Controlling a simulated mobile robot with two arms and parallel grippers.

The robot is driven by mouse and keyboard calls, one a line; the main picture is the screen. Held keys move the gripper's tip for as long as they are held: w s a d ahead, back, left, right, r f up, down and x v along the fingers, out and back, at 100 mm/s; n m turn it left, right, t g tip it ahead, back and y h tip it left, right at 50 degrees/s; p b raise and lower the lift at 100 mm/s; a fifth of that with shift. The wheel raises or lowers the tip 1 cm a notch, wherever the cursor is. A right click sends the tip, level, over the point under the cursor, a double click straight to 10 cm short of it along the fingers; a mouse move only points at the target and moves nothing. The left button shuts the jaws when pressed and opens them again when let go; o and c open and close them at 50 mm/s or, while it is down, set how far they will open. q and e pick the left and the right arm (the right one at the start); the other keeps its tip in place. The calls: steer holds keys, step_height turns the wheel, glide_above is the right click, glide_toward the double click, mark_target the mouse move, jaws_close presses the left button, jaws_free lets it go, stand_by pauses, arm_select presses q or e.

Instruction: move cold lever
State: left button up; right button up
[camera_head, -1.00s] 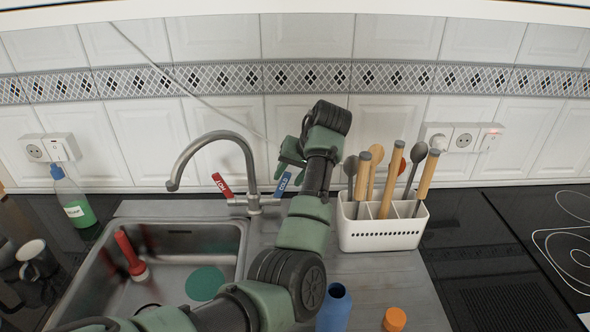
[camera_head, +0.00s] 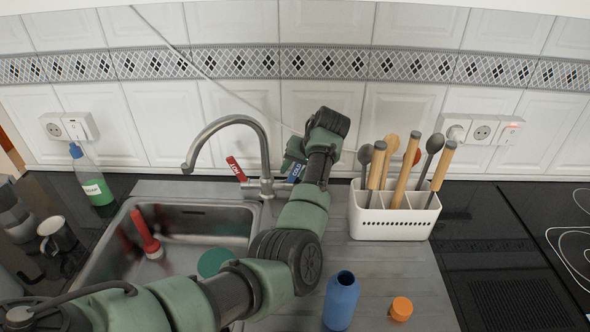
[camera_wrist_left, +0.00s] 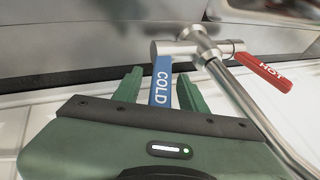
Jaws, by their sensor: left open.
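The cold lever (camera_head: 296,173) is the blue handle on the right of the metal tap (camera_head: 265,185); part of it is hidden by my left gripper in the head view. In the left wrist view the cold lever (camera_wrist_left: 161,83), marked COLD, stands between the two green fingers of my left gripper (camera_wrist_left: 160,76). The fingers are open, one on each side, with a gap visible to the lever. In the head view my left gripper (camera_head: 292,157) is behind the tap's right side. The red hot lever (camera_head: 236,169) also shows in the left wrist view (camera_wrist_left: 264,73). My right gripper is not in view.
A white utensil holder (camera_head: 390,222) stands right of my arm. A blue bottle (camera_head: 341,302) and orange cap (camera_head: 401,308) are on the drainboard. A green soap bottle (camera_head: 93,182) stands at left.

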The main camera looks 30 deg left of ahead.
arm_select(q)
jaws_close()
stand_by(1.4)
